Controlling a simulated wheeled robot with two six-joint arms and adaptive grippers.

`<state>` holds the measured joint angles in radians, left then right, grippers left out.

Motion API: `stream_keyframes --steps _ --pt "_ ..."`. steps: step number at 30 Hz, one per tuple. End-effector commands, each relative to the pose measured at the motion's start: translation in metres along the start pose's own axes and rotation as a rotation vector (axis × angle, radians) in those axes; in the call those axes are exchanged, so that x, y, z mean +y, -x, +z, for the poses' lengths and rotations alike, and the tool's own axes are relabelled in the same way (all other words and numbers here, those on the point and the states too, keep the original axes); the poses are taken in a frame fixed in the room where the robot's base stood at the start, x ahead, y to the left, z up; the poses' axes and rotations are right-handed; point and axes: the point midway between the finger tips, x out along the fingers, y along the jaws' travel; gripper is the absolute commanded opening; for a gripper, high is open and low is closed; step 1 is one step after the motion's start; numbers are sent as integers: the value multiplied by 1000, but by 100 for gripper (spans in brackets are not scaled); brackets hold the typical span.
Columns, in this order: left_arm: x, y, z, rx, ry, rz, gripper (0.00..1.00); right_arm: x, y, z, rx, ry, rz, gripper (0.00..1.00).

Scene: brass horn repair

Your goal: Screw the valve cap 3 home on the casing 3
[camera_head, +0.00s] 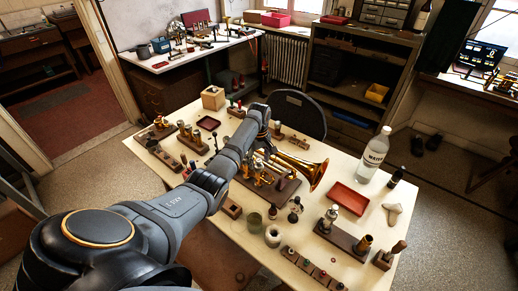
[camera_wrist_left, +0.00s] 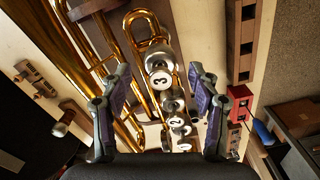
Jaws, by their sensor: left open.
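The brass horn (camera_head: 300,163) lies on a dark wooden stand on the worktable, bell toward the right. In the left wrist view, a silver valve cap marked 3 (camera_wrist_left: 160,80) stands at the top of the valve row, with a silver dome just above it in the picture. My left gripper (camera_wrist_left: 160,88) is open, its two fingers on either side of the cap with gaps between. In the head view my left gripper (camera_head: 264,146) is over the horn's valves and partly hides them. Casing 3 is hidden under the cap, and the thread cannot be seen. My right gripper is out of view.
Caps marked 2 (camera_wrist_left: 178,121) and 1 (camera_wrist_left: 184,147) stand close below cap 3. Brass tubing (camera_wrist_left: 88,45) runs beside the left finger. A red tray (camera_head: 348,198), a water bottle (camera_head: 373,158) and a wooden rack (camera_head: 309,266) stand on the table (camera_head: 318,230).

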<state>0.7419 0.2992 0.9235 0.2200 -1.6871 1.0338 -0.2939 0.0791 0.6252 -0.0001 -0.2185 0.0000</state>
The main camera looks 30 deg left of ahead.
Motion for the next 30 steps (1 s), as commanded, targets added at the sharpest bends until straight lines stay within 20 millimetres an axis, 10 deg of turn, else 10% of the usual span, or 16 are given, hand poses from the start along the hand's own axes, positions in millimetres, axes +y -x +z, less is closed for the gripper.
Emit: stream_keyframes --steps 14,26,27,30 --pt "0 -22 0 1 0 2 61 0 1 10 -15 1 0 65" --pt "0 -21 0 1 0 2 8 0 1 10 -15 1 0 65" --pt "0 -21 0 1 0 2 33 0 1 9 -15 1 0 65" --pt "0 -21 0 1 0 2 19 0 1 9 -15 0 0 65"
